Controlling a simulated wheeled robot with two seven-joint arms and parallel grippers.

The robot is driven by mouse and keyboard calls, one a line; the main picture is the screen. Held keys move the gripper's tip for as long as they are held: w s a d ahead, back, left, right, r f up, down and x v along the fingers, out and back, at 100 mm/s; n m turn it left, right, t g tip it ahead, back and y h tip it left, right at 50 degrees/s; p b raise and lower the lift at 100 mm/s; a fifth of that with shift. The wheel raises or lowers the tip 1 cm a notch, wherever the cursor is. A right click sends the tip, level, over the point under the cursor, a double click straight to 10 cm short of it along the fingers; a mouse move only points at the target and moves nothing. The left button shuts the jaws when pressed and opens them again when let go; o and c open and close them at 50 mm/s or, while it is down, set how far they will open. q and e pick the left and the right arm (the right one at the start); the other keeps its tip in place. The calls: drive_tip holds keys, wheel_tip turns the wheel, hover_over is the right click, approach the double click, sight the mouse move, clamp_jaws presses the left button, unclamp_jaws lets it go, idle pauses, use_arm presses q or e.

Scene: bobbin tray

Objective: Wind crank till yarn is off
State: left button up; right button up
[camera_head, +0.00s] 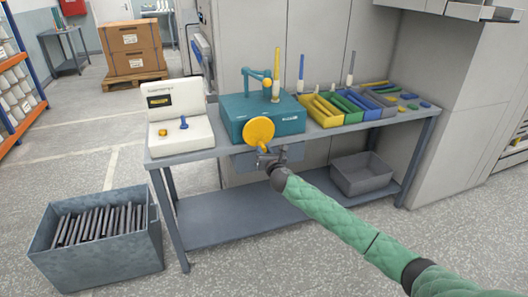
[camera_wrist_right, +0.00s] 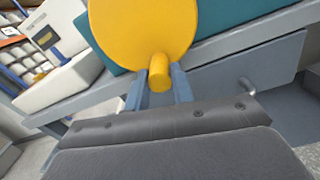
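A teal winder box (camera_head: 262,108) stands on the grey table, with a round yellow crank disc (camera_head: 259,131) on its front. The disc also fills the top of the right wrist view (camera_wrist_right: 140,30). A yellow handle (camera_wrist_right: 159,73) sticks out of the disc. My right gripper (camera_head: 266,156) is at the disc's lower edge; in the right wrist view its fingers (camera_wrist_right: 159,88) lie close on both sides of the handle. A yellow-topped upright spindle (camera_head: 276,63) with a pale lower part stands on the box beside a teal guide arm (camera_head: 256,74). Yarn is too small to tell. My left gripper is out of view.
A white machine (camera_head: 180,132) stands left of the winder. Right of it are coloured trays (camera_head: 327,117) with several bobbins. A grey bin (camera_head: 362,173) is on the lower shelf. A crate of dark rods (camera_head: 100,268) stands on the floor at left.

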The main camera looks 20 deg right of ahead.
drive_tip(key=c, duration=0.4)
drive_tip(key=shift+a, duration=0.1)
